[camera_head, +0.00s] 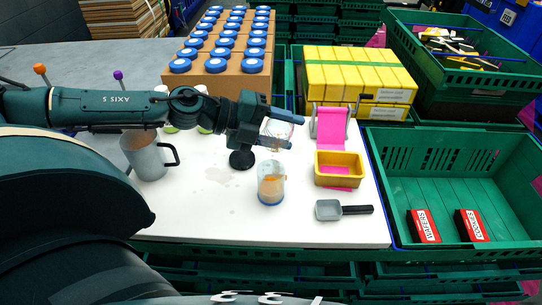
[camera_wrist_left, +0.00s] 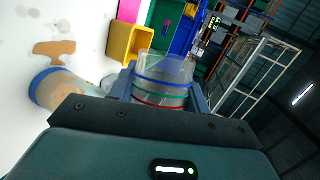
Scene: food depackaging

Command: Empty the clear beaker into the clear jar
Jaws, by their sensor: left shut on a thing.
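My left gripper (camera_head: 284,131) is shut on the clear beaker (camera_head: 278,128), above the clear jar (camera_head: 271,190). In the left wrist view the beaker (camera_wrist_left: 165,72) has blue, green and red bands and sits between the fingers. It is tipped well over on its side relative to the table. Whether anything is left in it, I cannot tell. The clear jar has a blue band at its base and some orange-brown contents; it stands upright on the white table. The jar also shows in the left wrist view (camera_wrist_left: 62,90), partly hidden by the gripper. My right gripper is not in view.
A yellow tray (camera_head: 339,179) and a grey scoop (camera_head: 328,210) are right of the jar. A grey mug (camera_head: 147,158) stands left. Blue-capped bottles (camera_head: 215,66) are behind; a green crate (camera_head: 450,180) is right.

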